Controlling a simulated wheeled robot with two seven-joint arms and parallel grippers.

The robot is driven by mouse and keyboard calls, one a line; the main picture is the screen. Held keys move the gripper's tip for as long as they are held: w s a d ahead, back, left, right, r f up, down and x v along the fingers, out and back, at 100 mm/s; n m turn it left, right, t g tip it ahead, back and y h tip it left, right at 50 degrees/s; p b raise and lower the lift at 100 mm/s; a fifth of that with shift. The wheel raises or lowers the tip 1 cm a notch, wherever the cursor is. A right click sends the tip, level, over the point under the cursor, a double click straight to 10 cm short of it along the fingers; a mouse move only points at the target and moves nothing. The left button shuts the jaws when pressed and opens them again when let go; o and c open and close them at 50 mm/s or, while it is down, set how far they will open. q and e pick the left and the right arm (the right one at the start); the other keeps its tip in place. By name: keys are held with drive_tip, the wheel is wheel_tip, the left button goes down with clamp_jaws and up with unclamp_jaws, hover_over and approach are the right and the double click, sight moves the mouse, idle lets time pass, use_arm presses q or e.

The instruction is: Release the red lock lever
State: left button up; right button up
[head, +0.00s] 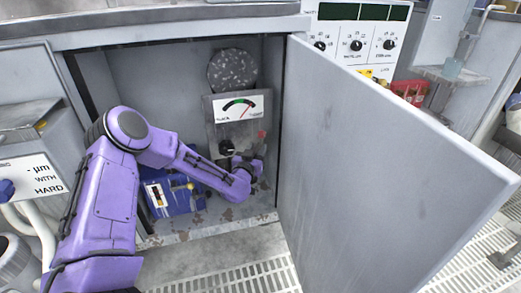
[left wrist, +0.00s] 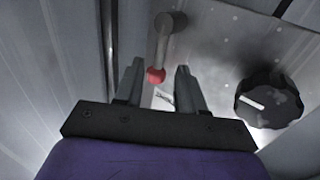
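The red lock lever shows in the left wrist view as a grey bar ending in a red knob (left wrist: 156,75). In the head view its red end (head: 262,135) shows at the right side of the grey gauge panel (head: 236,120) inside the open cabinet. My left gripper (head: 256,160) reaches into the cabinet. In the left wrist view the left gripper (left wrist: 160,85) is open, and the red knob appears between or just beyond its fingertips; I cannot tell whether they touch it. My right gripper is not in view.
A black dial (left wrist: 268,100) sits right of the fingers in the left wrist view. The open cabinet door (head: 390,170) stands to the right of my arm. A blue unit (head: 172,195) lies low in the cabinet, below my forearm. A speckled round disc (head: 232,69) is above the panel.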

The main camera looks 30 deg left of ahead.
sight(261, 142)
use_arm(q)
drive_tip(key=b+x, duration=0.1)
drive_tip(key=x, duration=0.3)
drive_tip(key=shift+w, duration=0.15)
clamp_jaws()
drive_tip(key=shift+f, duration=0.1)
